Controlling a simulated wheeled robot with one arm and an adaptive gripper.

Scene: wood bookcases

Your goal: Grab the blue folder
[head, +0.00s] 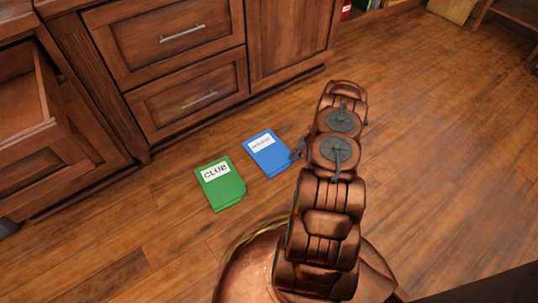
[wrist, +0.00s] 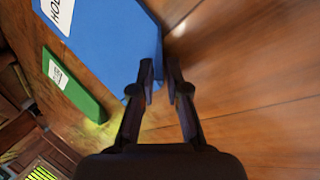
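The blue folder (head: 269,158) with a white label lies on the wood floor in front of the drawers. In the wrist view the blue folder (wrist: 105,45) is close, at the upper left. My gripper (wrist: 160,68) is at its edge, with the left finger over the blue side and the right finger over bare floor. The fingers are parted by a narrow gap, and the folder's edge shows between them. In the head view my gripper (head: 297,150) is just right of the folder, partly hidden by my arm.
A green folder (head: 226,192) labelled CLUB lies left of the blue one; it also shows in the wrist view (wrist: 75,88). Wood drawers (head: 165,60) stand behind, and an open drawer (head: 30,115) juts out at left. The floor at right is clear.

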